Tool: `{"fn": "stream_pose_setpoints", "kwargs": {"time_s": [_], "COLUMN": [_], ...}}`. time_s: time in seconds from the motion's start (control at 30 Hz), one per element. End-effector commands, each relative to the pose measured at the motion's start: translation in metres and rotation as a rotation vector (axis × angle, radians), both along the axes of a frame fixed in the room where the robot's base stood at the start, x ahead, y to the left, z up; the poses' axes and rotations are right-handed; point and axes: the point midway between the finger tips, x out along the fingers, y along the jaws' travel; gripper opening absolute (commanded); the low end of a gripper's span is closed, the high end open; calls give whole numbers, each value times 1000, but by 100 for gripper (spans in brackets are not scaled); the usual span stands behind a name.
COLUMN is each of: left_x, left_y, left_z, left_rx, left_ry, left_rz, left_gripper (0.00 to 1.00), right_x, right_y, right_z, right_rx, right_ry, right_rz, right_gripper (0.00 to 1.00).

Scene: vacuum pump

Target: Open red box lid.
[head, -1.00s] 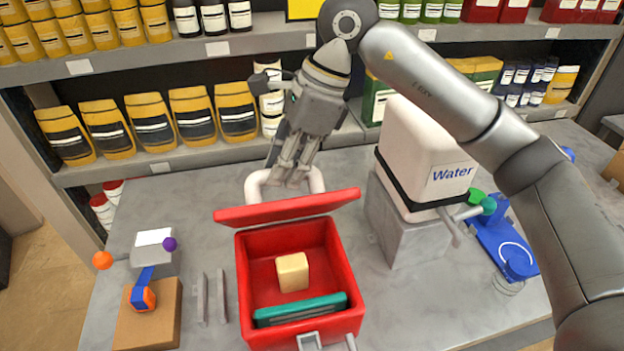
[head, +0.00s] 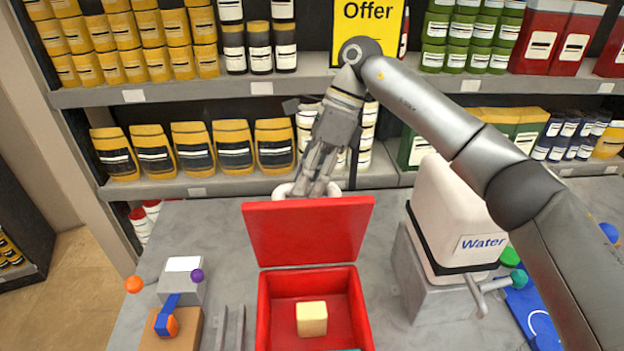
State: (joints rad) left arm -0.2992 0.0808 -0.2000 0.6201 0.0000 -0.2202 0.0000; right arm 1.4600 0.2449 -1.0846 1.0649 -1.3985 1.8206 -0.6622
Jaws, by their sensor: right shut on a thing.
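The red box (head: 264,310) stands on the grey table, its front cut off by the bottom edge of the head view. Its red lid (head: 308,232) is raised and leans up and back from the rear edge, so the inside shows. A pale yellow block (head: 312,319) lies in the box, with a bit of a teal thing (head: 348,349) in front. My right gripper (head: 308,188) is behind the lid's top edge, shut on a white handle (head: 283,190); its fingertips are partly hidden. My left gripper is not in view.
A white Water container (head: 452,215) on a grey block stands right of the box, close to my right arm. A small device with orange and purple balls (head: 178,320) stands at the left. Stocked shelves (head: 240,95) run behind the table.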

Motion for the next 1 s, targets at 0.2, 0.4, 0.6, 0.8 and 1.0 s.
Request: {"fn": "stream_pose_setpoints", "kwargs": {"time_s": [0.2, 0.4, 0.6, 0.8, 1.0], "left_x": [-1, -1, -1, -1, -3], "left_y": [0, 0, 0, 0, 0], "left_z": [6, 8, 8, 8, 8], "left_rx": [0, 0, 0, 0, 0], "left_ry": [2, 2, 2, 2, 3], "left_rz": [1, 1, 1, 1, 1], "left_gripper": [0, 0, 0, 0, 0], "right_x": [7, 10, 10, 10, 10], "right_y": [-2, -2, -2, -2, -1], "right_z": [-12, -13, -13, -13, -11], "right_rx": [-21, -21, -21, -21, -17], "right_ry": [48, 61, 63, 63, 61], "right_rz": [-2, -1, -1, -1, -1], "right_gripper": [0, 0, 0, 0, 44]}}
